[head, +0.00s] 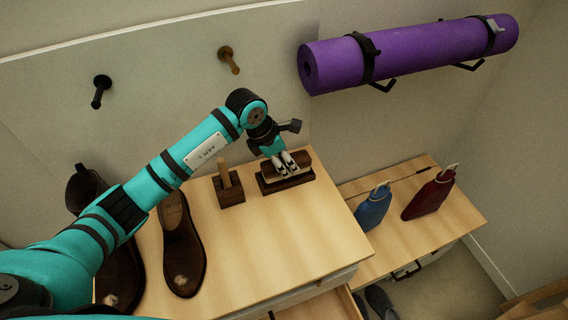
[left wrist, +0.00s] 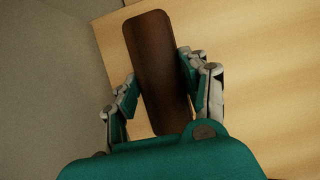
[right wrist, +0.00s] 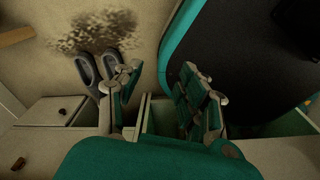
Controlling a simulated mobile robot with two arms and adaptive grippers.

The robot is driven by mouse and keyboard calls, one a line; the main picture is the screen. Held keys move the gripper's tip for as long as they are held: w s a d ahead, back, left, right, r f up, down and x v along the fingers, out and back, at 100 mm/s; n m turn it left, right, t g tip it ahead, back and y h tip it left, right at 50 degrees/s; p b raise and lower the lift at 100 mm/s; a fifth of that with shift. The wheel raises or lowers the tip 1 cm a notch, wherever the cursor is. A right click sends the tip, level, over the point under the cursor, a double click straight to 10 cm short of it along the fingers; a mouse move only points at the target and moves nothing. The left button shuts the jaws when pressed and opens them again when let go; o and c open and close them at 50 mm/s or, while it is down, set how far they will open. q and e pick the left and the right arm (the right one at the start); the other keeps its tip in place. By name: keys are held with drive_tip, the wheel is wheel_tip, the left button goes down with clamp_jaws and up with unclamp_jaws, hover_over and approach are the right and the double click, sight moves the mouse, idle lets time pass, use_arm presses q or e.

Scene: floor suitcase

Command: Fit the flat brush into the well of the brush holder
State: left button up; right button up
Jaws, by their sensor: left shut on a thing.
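The flat brush (head: 301,160) is a long dark brown block with rounded ends at the back of the wooden top. My left gripper (head: 288,165) is shut on it from above. In the left wrist view the brush (left wrist: 158,65) lies lengthwise between the fingers (left wrist: 160,90). The dark brush holder (head: 289,185) is directly under the brush in the head view. Its well is hidden, and I cannot tell whether the brush is seated in it or just above. My right gripper (right wrist: 165,95) is open and empty in its own wrist view.
Left of the holder stands a small dark block with an upright wooden peg (head: 229,188). Brown shoes (head: 183,250) are at the left. The top's front right is clear. A lower shelf holds a blue bottle (head: 373,207) and a red one (head: 430,196).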

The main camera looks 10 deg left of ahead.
use_arm(q)
drive_tip(key=shift+w+a, duration=0.2)
drive_tip(key=shift+w, duration=0.2)
wheel_tip(320, 180, down, 3)
drive_tip(key=shift+r+p, duration=0.1)
drive_tip(key=shift+p, duration=0.55)
drive_tip(key=shift+f, duration=0.4)
drive_tip(key=shift+f+b, duration=0.3)
drive_tip(key=shift+b, duration=0.05)
drive_tip(key=o, duration=1.2)
drive_tip(key=shift+s, duration=0.15)
drive_tip(key=shift+o, duration=0.7)
use_arm(e)
drive_tip(key=shift+d+r, duration=0.4)
use_arm(q)
drive_tip(key=shift+r, duration=0.1)
use_arm(e)
drive_tip(key=shift+r, duration=0.1)
